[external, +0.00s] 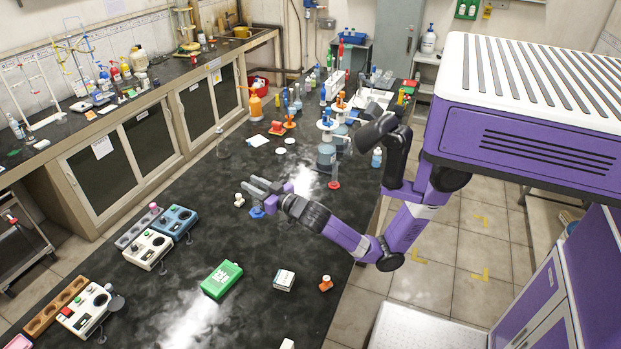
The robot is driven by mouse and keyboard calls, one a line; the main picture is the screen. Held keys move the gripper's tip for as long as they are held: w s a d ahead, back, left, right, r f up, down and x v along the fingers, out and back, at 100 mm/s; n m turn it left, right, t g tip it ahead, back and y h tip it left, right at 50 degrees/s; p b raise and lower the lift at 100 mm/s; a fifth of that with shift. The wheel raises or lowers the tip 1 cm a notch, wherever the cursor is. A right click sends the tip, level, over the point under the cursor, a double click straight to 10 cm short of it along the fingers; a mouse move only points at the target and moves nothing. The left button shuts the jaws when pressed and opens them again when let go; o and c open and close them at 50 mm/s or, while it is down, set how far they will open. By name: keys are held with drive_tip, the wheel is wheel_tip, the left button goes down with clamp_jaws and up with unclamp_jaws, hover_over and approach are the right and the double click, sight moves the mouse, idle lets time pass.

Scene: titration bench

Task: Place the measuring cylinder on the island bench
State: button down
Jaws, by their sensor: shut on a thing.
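My gripper (262,186) is over the middle of the black-topped island bench (205,225), reaching in from the right. It is shut on the measuring cylinder. Only the cylinder's blue foot (257,212) shows clearly, just below the fingers. Its clear body is too small and too faint to make out. The cylinder looks upright. I cannot tell whether the foot touches the bench top or hangs just above it.
Small white pieces (239,199) lie just left of the gripper. A red-footed item (334,184) stands to the right. Control boxes (146,249) line the near left, and a green box (221,279) lies nearer. Bottles crowd the far end.

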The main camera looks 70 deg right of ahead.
drive_tip(key=s+d+m+g+h, duration=0.2)
drive_tip(key=d+m+g+h, duration=0.45)
drive_tip(key=d, duration=2.55)
drive_tip(key=s+d+m+g+h, duration=0.3)
drive_tip(key=s+d, duration=0.6)
drive_tip(key=d, duration=0.4)
drive_tip(key=s+d+m+g+h, duration=0.2)
drive_tip(key=s+d+g+h, duration=0.15)
drive_tip(key=s+d, duration=0.8)
wheel_tip(320, 180, down, 20)
drive_tip(key=w+d+t+b, duration=0.1)
drive_tip(key=w+b, duration=0.1)
drive_tip(key=shift+r, duration=0.25)
drive_tip(key=shift+f+b, duration=0.15)
drive_tip(key=shift+b, duration=0.2)
drive_tip(key=c, duration=1.1)
unclamp_jaws()
